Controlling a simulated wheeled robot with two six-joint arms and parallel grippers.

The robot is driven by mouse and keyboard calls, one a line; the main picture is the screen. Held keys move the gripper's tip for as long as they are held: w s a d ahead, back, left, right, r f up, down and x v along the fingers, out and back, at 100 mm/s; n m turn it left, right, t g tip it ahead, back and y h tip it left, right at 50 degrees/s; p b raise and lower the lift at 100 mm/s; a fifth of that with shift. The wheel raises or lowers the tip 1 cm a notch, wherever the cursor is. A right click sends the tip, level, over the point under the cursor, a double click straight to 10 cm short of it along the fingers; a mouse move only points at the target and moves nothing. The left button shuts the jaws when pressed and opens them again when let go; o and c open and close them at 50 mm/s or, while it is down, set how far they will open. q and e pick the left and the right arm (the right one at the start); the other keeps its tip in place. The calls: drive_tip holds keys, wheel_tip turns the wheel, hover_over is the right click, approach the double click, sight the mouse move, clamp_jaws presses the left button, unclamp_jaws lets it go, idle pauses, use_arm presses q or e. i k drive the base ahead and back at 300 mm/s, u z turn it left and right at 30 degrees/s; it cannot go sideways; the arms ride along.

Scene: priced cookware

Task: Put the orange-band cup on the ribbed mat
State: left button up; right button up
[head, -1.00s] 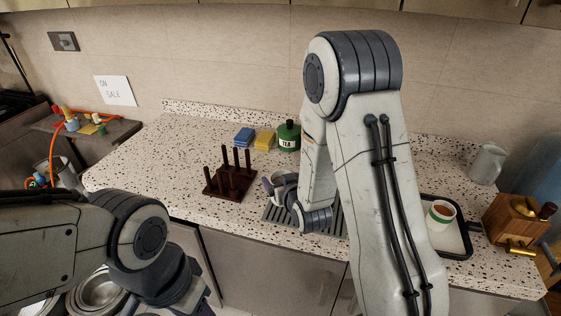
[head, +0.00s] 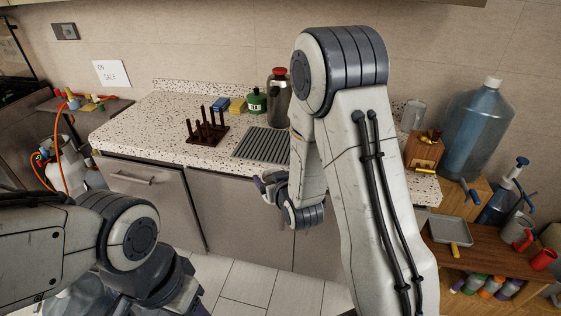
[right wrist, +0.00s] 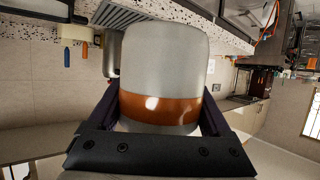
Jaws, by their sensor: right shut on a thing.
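The orange-band cup (right wrist: 165,65), pale grey with a wide orange band, fills the middle of the right wrist view between the dark fingers. My right gripper (head: 266,187) is shut on it. In the head view the gripper is in front of the counter's front edge, below the mat, and the cup is hard to make out there. The ribbed mat (head: 262,146) lies bare on the counter in the visible part, and its ribs also show in the right wrist view (right wrist: 120,16). My left arm is at lower left; its fingers are out of view.
A dark peg rack (head: 208,134) stands left of the mat. A wooden box (head: 423,151) stands at the counter's right end. My right arm hides some counter.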

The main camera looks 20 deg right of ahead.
sight(275, 134)
drive_tip(key=u, duration=0.75)
drive_tip(key=i, duration=0.9)
drive_tip(key=z, duration=0.65)
drive_tip(key=i, duration=1)
drive_tip(key=z, duration=0.15)
